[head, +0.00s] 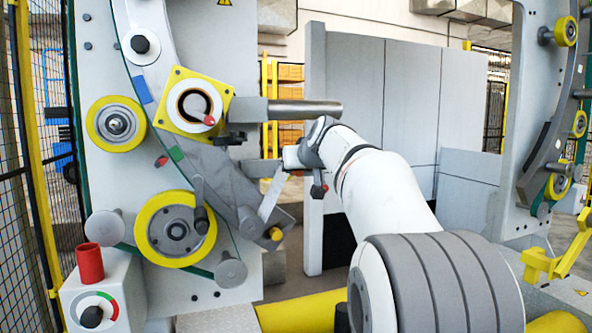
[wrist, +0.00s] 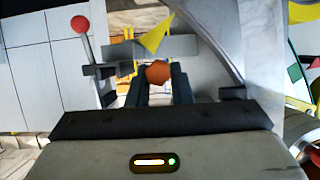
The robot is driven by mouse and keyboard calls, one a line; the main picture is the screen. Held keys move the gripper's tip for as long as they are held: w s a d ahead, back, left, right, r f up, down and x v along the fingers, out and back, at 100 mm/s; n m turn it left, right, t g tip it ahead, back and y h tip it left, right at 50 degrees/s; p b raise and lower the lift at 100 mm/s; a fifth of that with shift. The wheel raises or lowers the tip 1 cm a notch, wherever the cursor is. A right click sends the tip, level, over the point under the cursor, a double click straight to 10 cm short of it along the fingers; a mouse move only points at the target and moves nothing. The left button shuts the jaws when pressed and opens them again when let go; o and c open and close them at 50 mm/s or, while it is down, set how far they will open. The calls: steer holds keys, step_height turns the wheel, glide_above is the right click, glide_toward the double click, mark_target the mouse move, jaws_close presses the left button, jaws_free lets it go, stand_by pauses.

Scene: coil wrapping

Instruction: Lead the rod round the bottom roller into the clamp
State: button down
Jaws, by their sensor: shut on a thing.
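My gripper (wrist: 161,82) is shut on an orange, rounded end, taken as the rod (wrist: 157,72), between its two dark fingers. The rod's length is hidden behind this end. In the head view my white arm reaches left toward the machine, and its wrist is beside the lower part of the curved grey plate. The fingers and rod are not clear there. The bottom roller (head: 175,229), yellow-rimmed with a grey hub, is left of my wrist and apart from it. I cannot tell which fitting is the clamp.
A steel bar (head: 305,112) sticks out right from the yellow square plate (head: 192,105), just above my wrist. A smaller yellow roller (head: 117,122) is at upper left. A red-knobbed lever (wrist: 80,24) is left of the fingers. Grey panels (head: 385,120) stand behind my arm.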

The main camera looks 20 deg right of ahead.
steer(key=r+p, duration=0.1)
steer(key=d+r+p, duration=0.1)
steer(key=r, duration=0.1)
steer(key=d+r+p, duration=0.1)
steer(key=shift+r, duration=0.4)
steer(key=shift+a, duration=0.1)
stand_by(0.5)
steer(key=shift+d+f, duration=0.2)
steer(key=shift+d, duration=2.35)
steer(key=shift+f+b, duration=0.1)
steer(key=shift+b, duration=0.25)
step_height(320, 180, down, 4)
steer(key=b, duration=0.3)
steer(key=shift+b, duration=0.3)
